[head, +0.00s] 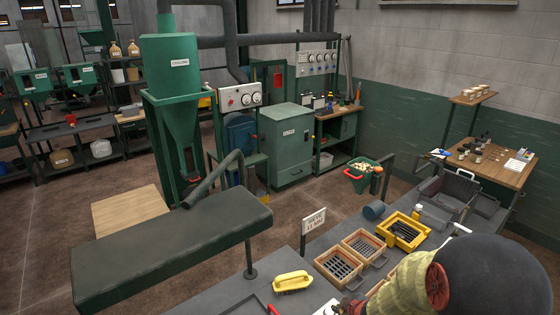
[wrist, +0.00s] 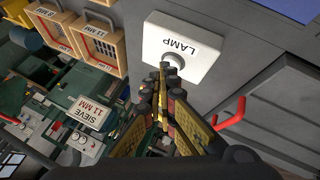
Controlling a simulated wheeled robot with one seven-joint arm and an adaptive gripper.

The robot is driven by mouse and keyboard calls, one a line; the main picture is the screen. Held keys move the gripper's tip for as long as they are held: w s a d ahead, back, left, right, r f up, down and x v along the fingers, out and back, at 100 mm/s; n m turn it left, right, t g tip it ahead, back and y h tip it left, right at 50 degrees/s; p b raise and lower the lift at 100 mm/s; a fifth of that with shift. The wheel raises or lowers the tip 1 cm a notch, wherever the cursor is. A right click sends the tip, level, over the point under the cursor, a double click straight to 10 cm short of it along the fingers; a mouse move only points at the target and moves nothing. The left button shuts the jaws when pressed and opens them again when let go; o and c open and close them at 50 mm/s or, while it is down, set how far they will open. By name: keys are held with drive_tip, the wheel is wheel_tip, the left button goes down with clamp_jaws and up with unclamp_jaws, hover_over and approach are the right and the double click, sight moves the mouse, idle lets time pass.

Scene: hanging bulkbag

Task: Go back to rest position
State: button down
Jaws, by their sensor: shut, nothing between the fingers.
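My gripper (wrist: 165,72) is shut and empty in the wrist view, its fingers meeting at the tips. The tips are at the round grey button of a white plate marked LAMP (wrist: 190,42); I cannot tell if they touch it. In the head view the white plate (head: 327,308) shows only partly at the bottom edge. My arm fills the lower right corner there, and the gripper's tips are not clear.
Sieve boxes (head: 338,266) and a yellow-framed tray (head: 404,231) stand on the grey bench beside my arm. A SIEVE 11 MM sign (head: 313,221) stands upright near them. A yellow-handled brush (head: 292,282) lies in front. A red handle (wrist: 228,112) is right of my gripper.

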drive_tip(key=s+d+r+m+g+h+b, duration=0.1)
drive_tip(key=s+d+r+m+g+h, duration=0.2)
drive_tip(key=s, duration=0.4)
drive_tip(key=s+d+r+m+g+b, duration=0.1)
drive_tip(key=s+d+r+m+g, duration=0.2)
drive_tip(key=s, duration=0.4)
drive_tip(key=s+a+r+m+t+y+b, duration=0.1)
drive_tip(key=s+a+r+m+t+b, duration=0.3)
drive_tip(key=s+a+r+b, duration=0.3)
drive_tip(key=s+a+r, duration=0.1)
drive_tip(key=s+r, duration=0.4)
drive_tip(key=r, duration=0.3)
drive_tip(key=shift+s+r+m+y, duration=0.2)
drive_tip(key=shift+s+m+y, duration=0.1)
drive_tip(key=shift+s+y, duration=0.1)
